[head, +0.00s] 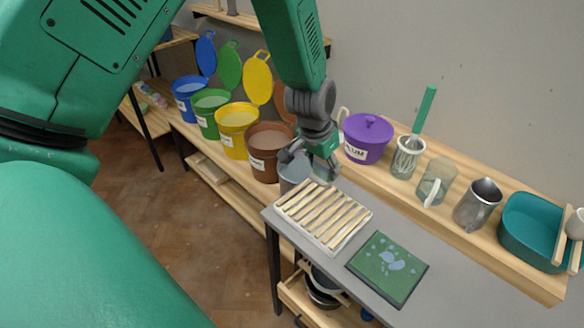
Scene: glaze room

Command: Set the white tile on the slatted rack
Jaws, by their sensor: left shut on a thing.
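The slatted rack (322,214), pale wooden slats on a light frame, lies empty at the far left of the grey table. My left gripper (312,166) is just beyond the rack's far edge, pointing down. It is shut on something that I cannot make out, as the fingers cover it. A grey, round-looking thing (291,183) with a pale bluish top shows beneath and beside the fingers; whether they touch it is unclear. I cannot pick out the white tile. My right gripper is not in view.
A green patterned mat (388,268) lies right of the rack on the table (455,284). Behind stand open blue, green, yellow and brown (267,158) buckets, a lidded purple pot (366,140), a whisk (411,145), jugs (478,204) and a teal basin (530,229).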

